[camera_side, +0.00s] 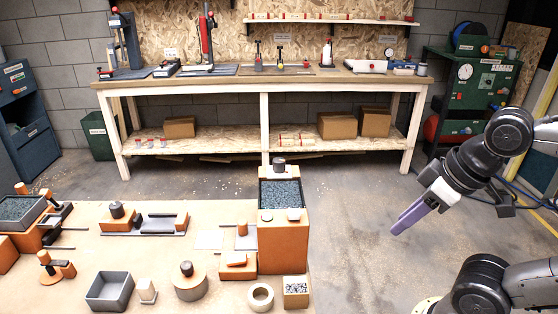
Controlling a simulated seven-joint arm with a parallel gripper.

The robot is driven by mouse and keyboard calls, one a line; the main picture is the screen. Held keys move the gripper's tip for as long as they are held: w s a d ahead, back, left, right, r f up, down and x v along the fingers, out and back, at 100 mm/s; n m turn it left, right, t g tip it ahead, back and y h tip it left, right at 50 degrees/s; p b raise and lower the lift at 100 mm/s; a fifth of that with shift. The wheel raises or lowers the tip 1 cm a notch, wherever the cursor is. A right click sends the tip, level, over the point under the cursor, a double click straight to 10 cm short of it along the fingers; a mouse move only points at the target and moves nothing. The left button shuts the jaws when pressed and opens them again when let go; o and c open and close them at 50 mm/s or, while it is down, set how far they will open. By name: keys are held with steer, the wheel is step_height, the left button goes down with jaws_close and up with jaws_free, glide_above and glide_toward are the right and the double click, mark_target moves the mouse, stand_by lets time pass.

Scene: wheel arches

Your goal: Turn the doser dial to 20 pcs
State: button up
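My gripper (408,219), with purple fingers, hangs over bare floor to the right of the work table. It points down and left and touches nothing. Its fingers overlap from this side, so their gap does not show. A tall orange box with a hopper of dark granules (281,194) stands at the table's right edge and looks like the doser. Two pale round discs (293,215) sit on its front rim, and a dark knob (279,164) is at its back. No 20 pcs mark is readable, and I cannot tell which part is the dial.
The space between my gripper and the orange box is clear. A workbench (262,84) stands behind.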

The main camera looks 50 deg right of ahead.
steer(key=o, duration=0.6)
steer(key=shift+n, duration=0.8)
steer(key=w+r, duration=0.1)
steer(key=r, duration=0.4)
steer(key=w+r, duration=0.1)
steer(key=r, duration=0.2)
steer(key=shift+w+r, duration=0.35)
steer(key=shift+o, duration=0.2)
steer(key=w+d+r+n+g, duration=0.1)
steer(key=w+r+n, duration=0.1)
steer(key=w+r, duration=0.9)
steer(key=g, duration=0.4)
glide_above(279, 159)
step_height(279, 159, down, 14)
step_height(279, 159, down, 14)
steer(key=shift+s+a, duration=0.1)
steer(key=shift+s, duration=0.05)
